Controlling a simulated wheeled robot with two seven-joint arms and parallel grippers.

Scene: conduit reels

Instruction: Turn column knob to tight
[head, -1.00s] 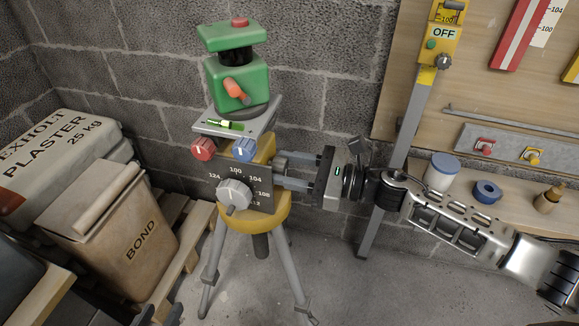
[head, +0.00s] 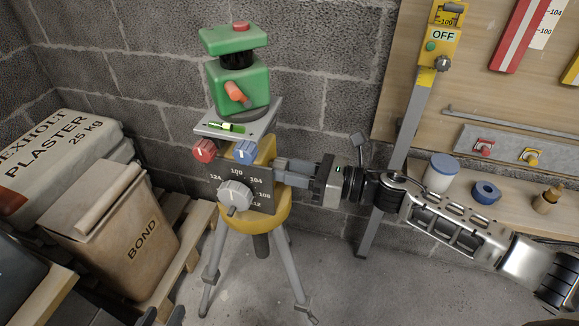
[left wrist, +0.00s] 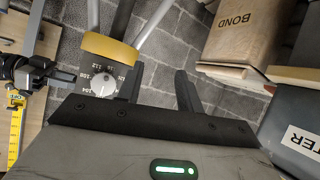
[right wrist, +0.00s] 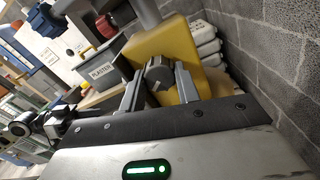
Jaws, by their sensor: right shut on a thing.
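The column knob (right wrist: 158,73) is a grey fluted knob on the side of the yellow tripod head (right wrist: 165,42). In the right wrist view it sits between the fingers of my right gripper (right wrist: 157,88), which is shut on it. In the head view my right gripper (head: 290,172) reaches in from the right, and its fingers mostly hide the knob. Any tight or loose marking is not visible. My left gripper (left wrist: 161,88) is open and empty, low and in front of the tripod, apart from it.
The tripod carries a numbered dial (head: 234,194), a red knob (head: 204,151), a blue knob (head: 244,151) and a green laser head (head: 238,85). A BOND bag (head: 135,235) and plaster sacks (head: 65,160) stand left. A bench (head: 515,210) and grey post (head: 412,120) are right.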

